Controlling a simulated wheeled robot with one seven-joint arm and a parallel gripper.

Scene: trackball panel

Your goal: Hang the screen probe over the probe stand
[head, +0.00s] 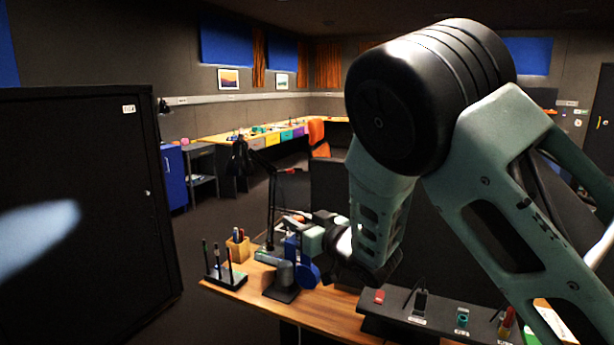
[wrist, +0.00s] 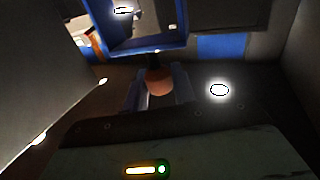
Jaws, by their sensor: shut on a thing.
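My gripper (head: 292,246) is above the desk at the left end, with its fingers pointing left. In the wrist view its blue-grey fingers (wrist: 158,92) are shut on a dark piece with a rounded orange-brown end (wrist: 158,80). This is likely the screen probe; most of it is hidden. A dark grey upright piece on a flat base (head: 284,282), with a blue disc (head: 307,275) beside it, stands just below my gripper. A black rack (head: 228,280) with several thin upright rods stands to its left. I cannot tell for certain which is the probe stand.
A wooden pen cup (head: 237,250) stands behind the rack. A black desk lamp (head: 270,200) rises behind my gripper. A dark panel (head: 440,322) with several small items lies at the front right. A blue frame (wrist: 182,42) is close ahead in the wrist view. A black cabinet (head: 80,200) is left.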

